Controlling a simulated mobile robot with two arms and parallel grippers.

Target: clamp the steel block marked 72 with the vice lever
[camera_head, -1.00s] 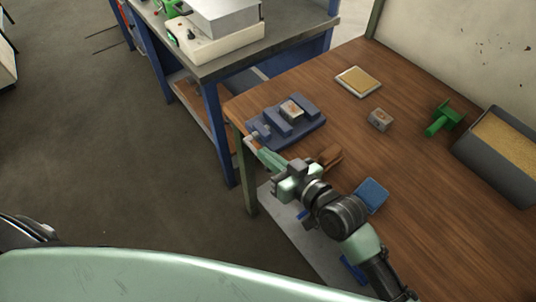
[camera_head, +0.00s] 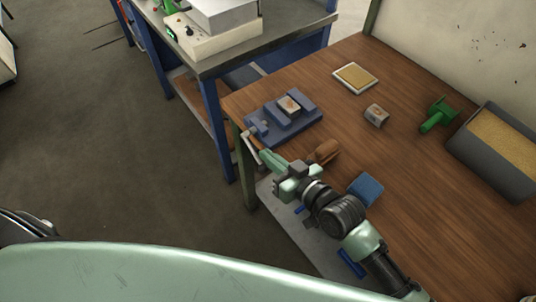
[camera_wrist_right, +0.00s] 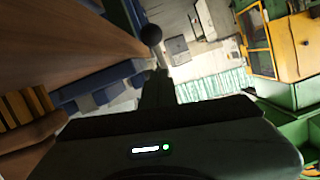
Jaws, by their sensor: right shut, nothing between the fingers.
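The blue vice (camera_head: 287,127) stands at the table's left corner; it also shows in the right wrist view (camera_wrist_right: 98,92). A steel block (camera_head: 290,105) with a reddish mark sits between its jaws. I cannot read its number, nor tell whether the jaws touch it. The pale vice lever (camera_head: 250,147) hangs at the table edge. In the right wrist view a dark round knob (camera_wrist_right: 151,35), apparently the lever's end, is just beyond the fingertips. My right gripper (camera_head: 266,156) is shut and empty, close beside the lever. My left gripper is not in view.
A second steel block (camera_head: 376,115) lies on the wooden table (camera_head: 430,195). A tan-topped pad (camera_head: 355,78), a green tool (camera_head: 437,114), a grey bin (camera_head: 476,151), a brown object (camera_head: 325,151) and a blue block (camera_head: 366,188) are around. Bare floor lies left.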

